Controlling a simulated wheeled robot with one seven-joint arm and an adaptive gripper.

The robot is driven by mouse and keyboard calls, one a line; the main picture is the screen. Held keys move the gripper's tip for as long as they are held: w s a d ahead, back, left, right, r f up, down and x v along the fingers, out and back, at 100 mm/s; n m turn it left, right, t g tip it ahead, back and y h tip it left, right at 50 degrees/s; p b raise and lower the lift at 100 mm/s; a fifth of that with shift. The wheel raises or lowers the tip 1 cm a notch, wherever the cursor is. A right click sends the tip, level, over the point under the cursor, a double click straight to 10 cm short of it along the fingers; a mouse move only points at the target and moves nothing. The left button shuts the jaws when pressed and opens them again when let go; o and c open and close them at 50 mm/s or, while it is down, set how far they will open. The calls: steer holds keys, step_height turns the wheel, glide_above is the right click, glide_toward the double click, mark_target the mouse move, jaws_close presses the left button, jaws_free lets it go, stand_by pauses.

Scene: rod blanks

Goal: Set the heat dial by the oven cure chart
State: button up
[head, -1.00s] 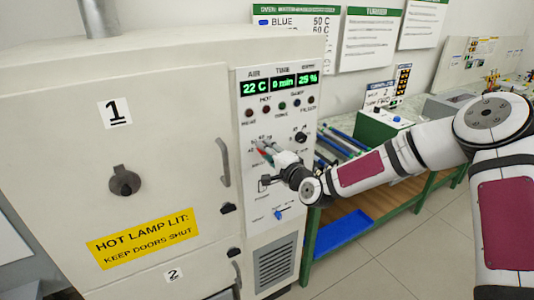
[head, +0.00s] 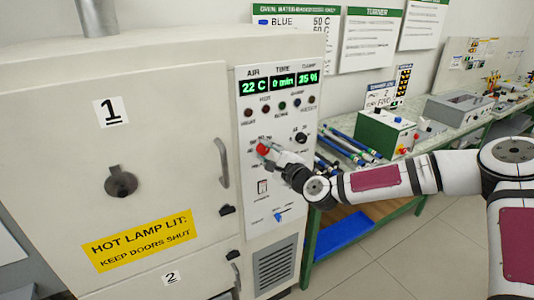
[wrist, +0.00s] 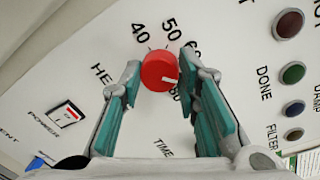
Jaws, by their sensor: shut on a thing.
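The round red heat dial (wrist: 157,71) is on the white control panel, with printed marks 40, 50, 60 and 80 around it. Its white pointer line is at the right side in the wrist view, toward the stretch between 60 and 80; my finger hides part of the scale there. My gripper (wrist: 162,68) has one teal-padded finger on each side of the dial and is shut on it. The dial also shows in the head view (head: 262,148), at my gripper's tip. The oven chart (head: 291,20) hangs on the wall behind; "BLUE 50 C" is legible, its lower part is hidden.
The panel display (head: 280,82) reads 22 C, 0 min and 25 %. A power switch (wrist: 66,114) and a black time knob (head: 301,137) are near the dial. A bench (head: 415,170) with rods and a green-sided box (head: 385,133) stands to the right.

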stand_by(0.4)
steer(key=o, duration=1.2)
steer(key=shift+c, duration=0.2)
steer(key=shift+d, duration=0.1)
steer(key=v, duration=1.2)
steer(key=shift+f, duration=0.15)
